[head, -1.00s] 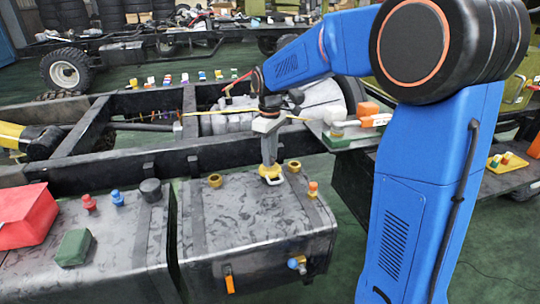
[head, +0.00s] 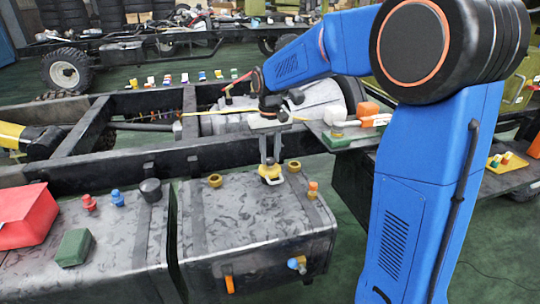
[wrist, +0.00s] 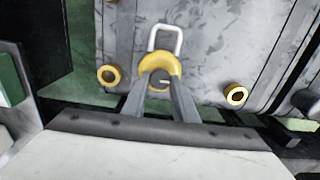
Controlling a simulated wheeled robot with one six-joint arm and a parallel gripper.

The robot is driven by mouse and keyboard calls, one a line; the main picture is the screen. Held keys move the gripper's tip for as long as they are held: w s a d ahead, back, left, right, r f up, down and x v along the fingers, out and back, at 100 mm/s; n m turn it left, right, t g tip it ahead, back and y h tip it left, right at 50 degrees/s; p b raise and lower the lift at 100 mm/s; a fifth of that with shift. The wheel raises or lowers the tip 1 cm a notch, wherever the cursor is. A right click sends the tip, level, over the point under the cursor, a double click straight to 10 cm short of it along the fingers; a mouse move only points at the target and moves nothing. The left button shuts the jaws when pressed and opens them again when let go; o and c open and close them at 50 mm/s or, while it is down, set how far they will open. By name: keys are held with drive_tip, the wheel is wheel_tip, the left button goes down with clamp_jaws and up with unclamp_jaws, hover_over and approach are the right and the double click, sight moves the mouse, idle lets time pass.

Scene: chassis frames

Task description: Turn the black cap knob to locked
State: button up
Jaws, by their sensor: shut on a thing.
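My gripper (head: 271,170) points down over the right-hand tank, its two fingers shut on a yellow-rimmed cap (head: 268,180) on the tank's top. In the wrist view the fingertips (wrist: 160,84) sit on both sides of this cap (wrist: 160,62). A white loop (wrist: 165,38) stands out from its side. The fingers hide part of its middle, and I cannot tell its colour or its lock position. A separate plain black cap (head: 151,190) stands on the left-hand tank, apart from my gripper.
Two yellow rings (head: 214,181) (head: 294,166) flank the held cap. An orange-topped fitting (head: 313,189) stands at the tank's right edge. Red (head: 89,202) and blue (head: 117,198) fittings, a green block (head: 74,247) and a red box (head: 25,215) are on the left tank.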

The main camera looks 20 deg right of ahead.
sight(270, 159)
idle(0.4)
drive_tip(key=o, duration=1.1)
wheel_tip(270, 159, up, 17)
drive_tip(key=shift+r, duration=0.2)
